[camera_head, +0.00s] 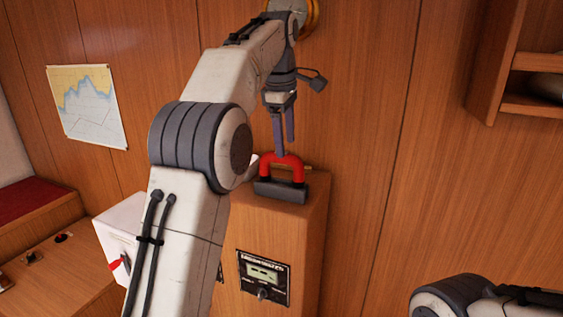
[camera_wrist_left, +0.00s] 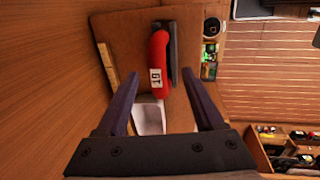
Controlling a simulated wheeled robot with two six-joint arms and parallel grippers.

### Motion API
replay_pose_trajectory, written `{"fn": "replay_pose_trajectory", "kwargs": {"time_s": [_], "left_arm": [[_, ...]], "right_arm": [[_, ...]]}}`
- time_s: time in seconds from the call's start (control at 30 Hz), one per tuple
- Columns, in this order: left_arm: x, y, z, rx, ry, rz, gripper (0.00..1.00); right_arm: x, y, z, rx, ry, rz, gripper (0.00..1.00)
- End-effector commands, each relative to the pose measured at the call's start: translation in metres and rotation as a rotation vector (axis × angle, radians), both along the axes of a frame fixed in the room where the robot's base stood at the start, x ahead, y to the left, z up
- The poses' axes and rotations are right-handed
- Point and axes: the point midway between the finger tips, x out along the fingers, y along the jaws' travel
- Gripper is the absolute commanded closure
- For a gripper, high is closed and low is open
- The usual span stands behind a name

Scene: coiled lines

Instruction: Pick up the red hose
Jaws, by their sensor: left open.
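The red hose (camera_head: 294,165) is a short curved red piece with a dark grey bar along its front, on top of a wooden cabinet (camera_head: 310,200). In the left wrist view the red hose (camera_wrist_left: 159,62) bears a small white label and lies ahead, between the lines of the two fingers. My left gripper (camera_head: 284,148) is open and empty, pointing down just above and behind the hose. Its fingers also show in the left wrist view (camera_wrist_left: 165,80), spread apart with nothing between the tips. My right gripper is not in view; only part of my right arm shows at the lower right.
The wooden wall (camera_head: 350,100) stands close behind. A panel with a display (camera_head: 263,277) is on the cabinet front. A wooden shelf (camera_head: 520,60) hangs at upper right.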

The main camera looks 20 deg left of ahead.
Motion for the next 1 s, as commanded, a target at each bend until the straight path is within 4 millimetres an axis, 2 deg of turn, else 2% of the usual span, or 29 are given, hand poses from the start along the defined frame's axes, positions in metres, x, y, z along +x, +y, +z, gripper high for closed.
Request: {"fn": "replay_pose_trajectory", "kwargs": {"time_s": [0.03,0.1,0.37,0.63,0.77,0.97,1.0], "left_arm": [[0.001,0.000,-0.013,0.000,0.004,0.000,0.31],[0.003,0.000,-0.022,0.000,0.003,-0.002,0.31],[0.009,0.000,-0.042,0.001,0.001,-0.004,0.31],[0.019,0.004,-0.079,0.000,0.001,-0.005,0.31],[0.021,0.004,-0.087,0.001,-0.002,-0.005,0.31],[0.021,0.004,-0.087,0.001,-0.002,-0.006,0.31],[0.021,0.004,-0.087,0.001,-0.002,-0.006,0.42]], "right_arm": [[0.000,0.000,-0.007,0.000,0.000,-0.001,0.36],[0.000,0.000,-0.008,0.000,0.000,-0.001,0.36],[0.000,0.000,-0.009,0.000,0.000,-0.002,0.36],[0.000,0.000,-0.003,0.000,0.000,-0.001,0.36],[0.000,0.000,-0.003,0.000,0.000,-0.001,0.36],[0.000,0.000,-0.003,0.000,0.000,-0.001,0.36],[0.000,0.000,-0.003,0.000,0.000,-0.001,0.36]]}}
